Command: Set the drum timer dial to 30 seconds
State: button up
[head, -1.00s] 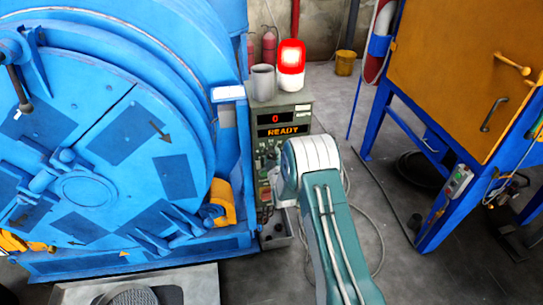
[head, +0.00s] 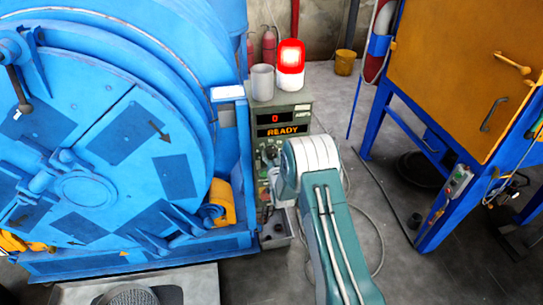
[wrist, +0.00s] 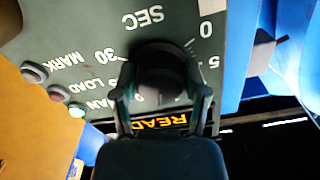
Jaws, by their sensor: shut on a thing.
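The dark round timer dial (wrist: 160,62) sits on the green-grey panel in the wrist view. White marks around it read 0, 5, 30 and SEC. My gripper (wrist: 164,98) has one finger on each side of the dial and is shut on it. No pointer on the dial can be made out, so its setting cannot be told. In the head view the control box (head: 290,106) stands beside the blue drum (head: 120,150). Its displays (head: 282,125) read 0 and READY. My arm hides the gripper and the dial there.
A lit red beacon (head: 291,57) and a grey cup (head: 262,82) stand on the control box. An orange cabinet on blue legs (head: 460,75) is at the right. A cable lies on the open floor between.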

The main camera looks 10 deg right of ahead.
jog(key=m, duration=0.5)
jog(key=shift+s+f+m, duration=0.15)
jog(key=shift+f+m, duration=0.15)
jog(key=shift+f, duration=0.1)
jog(key=m, duration=0.4)
jog(key=shift+a, duration=0.1)
jog(key=m, duration=0.5)
jog(key=shift+m, duration=3)
jog(key=o, duration=1.1)
jog(key=shift+r, duration=0.15)
jog(key=shift+r, duration=0.1)
